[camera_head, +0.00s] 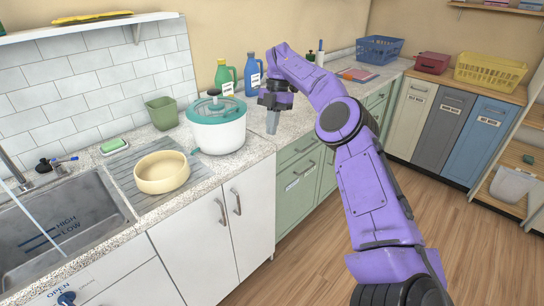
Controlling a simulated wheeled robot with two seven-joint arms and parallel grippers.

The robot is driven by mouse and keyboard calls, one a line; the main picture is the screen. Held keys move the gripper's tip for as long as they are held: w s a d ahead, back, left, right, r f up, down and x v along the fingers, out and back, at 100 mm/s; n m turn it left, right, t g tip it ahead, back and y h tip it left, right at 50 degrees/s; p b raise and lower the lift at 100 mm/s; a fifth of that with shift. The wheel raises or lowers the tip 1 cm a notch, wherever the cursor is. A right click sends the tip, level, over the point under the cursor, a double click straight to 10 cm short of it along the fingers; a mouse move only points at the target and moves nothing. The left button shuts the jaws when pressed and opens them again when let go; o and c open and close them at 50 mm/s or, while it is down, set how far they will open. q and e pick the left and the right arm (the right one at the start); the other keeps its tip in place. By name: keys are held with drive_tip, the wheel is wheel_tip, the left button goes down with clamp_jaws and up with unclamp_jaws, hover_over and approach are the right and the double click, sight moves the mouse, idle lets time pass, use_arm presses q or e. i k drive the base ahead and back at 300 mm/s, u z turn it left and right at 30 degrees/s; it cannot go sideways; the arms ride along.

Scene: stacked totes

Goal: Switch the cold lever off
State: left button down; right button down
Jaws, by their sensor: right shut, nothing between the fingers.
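A small lever with a blue handle (66,159), which looks like the cold lever, stands at the back rim of the sink (48,225) on the left. It sticks out to the right from a dark base. A pale streak that looks like running water crosses the sink from the faucet (14,172). My right gripper (272,122) is shut and empty, pointing down by the counter's front edge, just right of the salad spinner. It is far to the right of the lever and not touching it. My left gripper is not in view.
A white salad spinner (217,130), a cream bowl (162,172), a green cup (162,113) and a soap dish (114,146) stand between gripper and lever. Two bottles (254,76) stand behind. A blue knob (66,298) marked OPEN is on the cabinet front below the sink.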

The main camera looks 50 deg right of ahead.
sight(56, 162)
drive_tip(key=u, duration=3.05)
drive_tip(key=k, duration=1.2)
drive_tip(key=z, duration=1.7)
drive_tip(key=i, duration=1.65)
